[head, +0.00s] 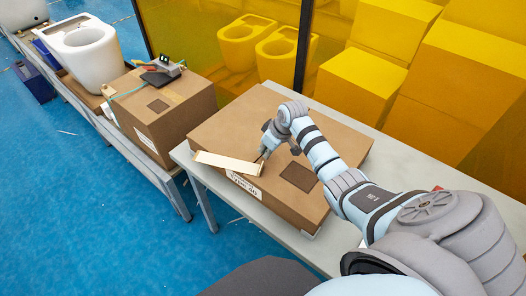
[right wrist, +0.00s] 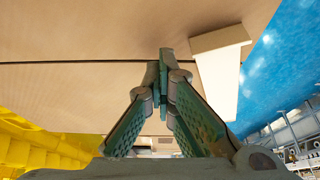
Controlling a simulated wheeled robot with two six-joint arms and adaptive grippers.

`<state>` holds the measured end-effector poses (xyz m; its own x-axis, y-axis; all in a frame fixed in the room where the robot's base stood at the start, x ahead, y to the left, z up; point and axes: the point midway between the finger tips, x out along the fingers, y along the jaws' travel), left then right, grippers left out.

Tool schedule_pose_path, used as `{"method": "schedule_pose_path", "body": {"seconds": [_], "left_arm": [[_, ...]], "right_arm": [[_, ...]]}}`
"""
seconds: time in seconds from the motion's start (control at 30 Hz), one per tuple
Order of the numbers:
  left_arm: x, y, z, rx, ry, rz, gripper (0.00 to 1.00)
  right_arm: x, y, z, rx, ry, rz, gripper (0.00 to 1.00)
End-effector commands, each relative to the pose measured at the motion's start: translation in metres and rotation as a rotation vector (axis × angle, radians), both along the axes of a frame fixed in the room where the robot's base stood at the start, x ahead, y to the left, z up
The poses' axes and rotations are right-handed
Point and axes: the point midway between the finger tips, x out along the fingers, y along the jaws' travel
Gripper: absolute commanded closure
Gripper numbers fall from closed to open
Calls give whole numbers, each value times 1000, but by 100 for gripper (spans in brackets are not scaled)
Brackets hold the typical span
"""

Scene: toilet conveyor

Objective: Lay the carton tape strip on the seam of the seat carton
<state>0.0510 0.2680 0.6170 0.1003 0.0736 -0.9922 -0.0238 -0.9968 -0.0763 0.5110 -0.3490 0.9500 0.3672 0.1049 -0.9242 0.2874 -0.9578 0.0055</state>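The seat carton (head: 225,130) is a large flat brown box on a grey table. Its seam (right wrist: 90,62) shows as a thin dark line across the top in the right wrist view. The pale carton tape strip (head: 225,163) lies at the carton's front-left edge, above a printed label. It also shows in the right wrist view (right wrist: 218,75), to the right of the fingers. My right gripper (head: 265,154) is low over the carton at the strip's right end. Its fingertips (right wrist: 163,78) are together, with no strip visible between them. My left gripper is not in view.
A smaller carton (head: 165,115) with a tool (head: 160,72) on top stands left on a conveyor, near a white toilet bowl (head: 83,50). A yellow see-through panel (head: 225,40) stands behind. A dark square patch (head: 298,177) marks the seat carton's right side.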

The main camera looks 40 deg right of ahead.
Motion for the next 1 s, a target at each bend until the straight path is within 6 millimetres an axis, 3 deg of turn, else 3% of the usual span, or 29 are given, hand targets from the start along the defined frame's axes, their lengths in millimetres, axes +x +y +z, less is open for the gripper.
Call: {"method": "schedule_pose_path", "body": {"seconds": [1.0], "left_arm": [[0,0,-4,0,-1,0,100]], "right_arm": [[-3,-30,0,-1,0,0,100]]}}
